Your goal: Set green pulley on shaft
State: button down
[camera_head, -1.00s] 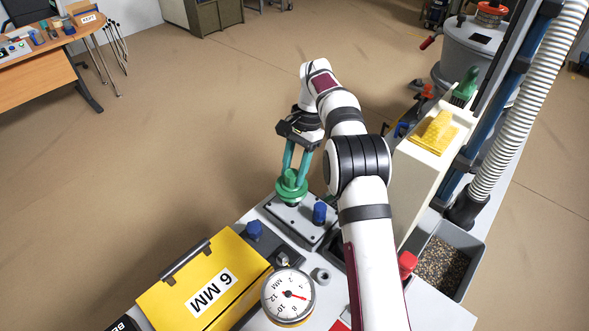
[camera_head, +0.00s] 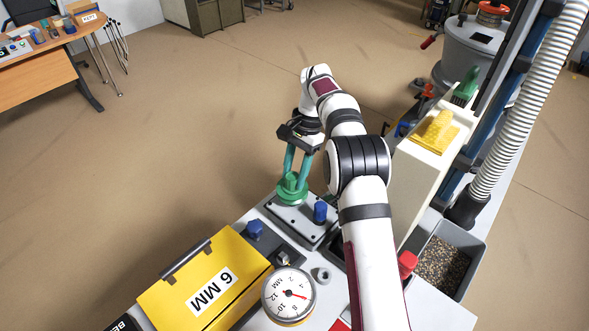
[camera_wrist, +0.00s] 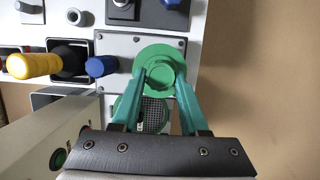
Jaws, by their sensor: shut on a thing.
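The green pulley (camera_head: 292,190), a flanged wheel with a raised hub, is at the far corner of a grey bolted plate (camera_head: 312,230). My gripper (camera_head: 297,168) reaches down from above, its two teal fingers shut on the hub. In the wrist view the pulley (camera_wrist: 158,62) sits between the fingertips of my gripper (camera_wrist: 160,85), over the plate (camera_wrist: 115,47). The pulley looks about level. The shaft is hidden, and I cannot tell whether the pulley touches the plate.
A blue knob (camera_head: 320,211) stands on the plate beside the pulley, and another blue knob (camera_head: 254,230) is nearer. A dial gauge (camera_head: 288,295) and yellow case (camera_head: 205,285) are in front. A cream box (camera_head: 425,175) stands right. Open floor lies beyond the plate.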

jog(key=shift+f, duration=0.6)
jog(key=shift+c, duration=1.7)
grip_release()
jog(key=shift+r, duration=0.1)
